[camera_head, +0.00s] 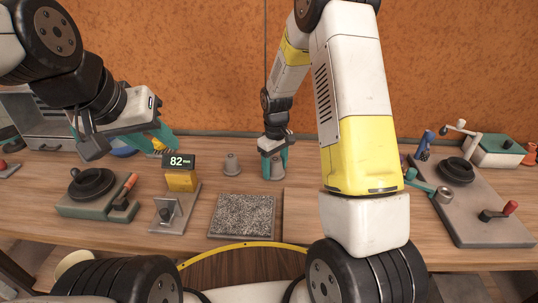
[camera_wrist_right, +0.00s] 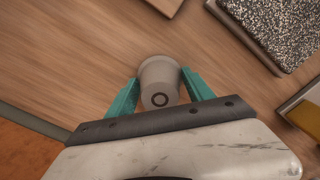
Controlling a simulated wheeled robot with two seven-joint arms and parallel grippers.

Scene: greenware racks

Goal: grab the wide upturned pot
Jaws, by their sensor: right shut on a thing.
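My right gripper (camera_head: 276,172) reaches down to the table behind the speckled pad. Its teal fingers are shut on a grey-brown pot (camera_wrist_right: 159,82), one finger on each side. In the wrist view the pot has a dark ring mark on the end facing the camera. In the head view the fingers partly hide this pot. A second grey pot (camera_head: 232,166), with a narrow top and wider bottom, stands just left of it, apart from the gripper. My left gripper (camera_head: 163,138) hangs over the table's back left with teal fingers; its opening is unclear.
A speckled pad (camera_head: 242,216) lies in front of the pots, also in the wrist view (camera_wrist_right: 275,30). A yellow block with an "82" display (camera_head: 181,178) stands to the left. Left is a device with a black disc (camera_head: 92,183); right is a grey board with a crank (camera_head: 485,228).

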